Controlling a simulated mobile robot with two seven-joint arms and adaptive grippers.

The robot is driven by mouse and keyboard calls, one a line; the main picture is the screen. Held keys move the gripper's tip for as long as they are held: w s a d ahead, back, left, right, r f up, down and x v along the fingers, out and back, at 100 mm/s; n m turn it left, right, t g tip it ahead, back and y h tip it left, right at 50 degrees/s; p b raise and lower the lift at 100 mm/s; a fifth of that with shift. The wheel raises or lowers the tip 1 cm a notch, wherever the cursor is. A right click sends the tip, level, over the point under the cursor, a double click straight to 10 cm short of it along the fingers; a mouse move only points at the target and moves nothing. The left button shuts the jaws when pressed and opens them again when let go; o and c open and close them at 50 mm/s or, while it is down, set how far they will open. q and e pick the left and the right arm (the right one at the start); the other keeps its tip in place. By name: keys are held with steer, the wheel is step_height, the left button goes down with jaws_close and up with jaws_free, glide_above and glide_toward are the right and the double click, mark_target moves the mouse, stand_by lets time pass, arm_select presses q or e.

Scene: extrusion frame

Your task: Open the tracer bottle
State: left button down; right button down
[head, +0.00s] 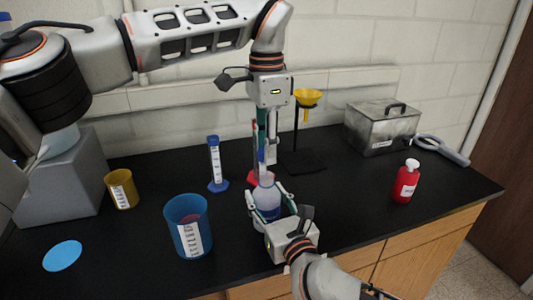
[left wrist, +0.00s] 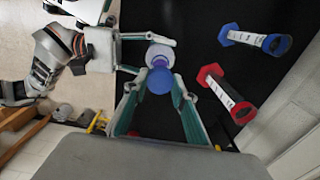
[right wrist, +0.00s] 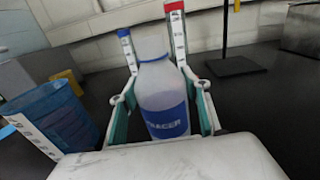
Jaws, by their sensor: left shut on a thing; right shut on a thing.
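The tracer bottle (head: 267,197) is pale and translucent with a blue label, upright at the front of the black bench. In the right wrist view the bottle (right wrist: 163,102) shows its "TRACER" label, and no cap shows on its top. My right gripper (head: 268,212) is shut around the bottle's body from the front. My left gripper (head: 264,158) points down above the bottle, shut on the blue cap (left wrist: 159,81). In the left wrist view the cap sits between the fingertips, offset from the bottle top behind it, and looks lifted off.
A blue beaker (head: 188,228) and a yellow cup (head: 122,190) stand left. A blue cylinder (head: 216,165) and a red-based cylinder (left wrist: 226,93) stand behind the bottle. A funnel stand (head: 307,97), metal box (head: 380,128) and red bottle (head: 405,182) are right.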

steer(key=c, duration=1)
jaws_free()
steer(key=shift+f, duration=0.1)
steer(key=shift+o, duration=0.2)
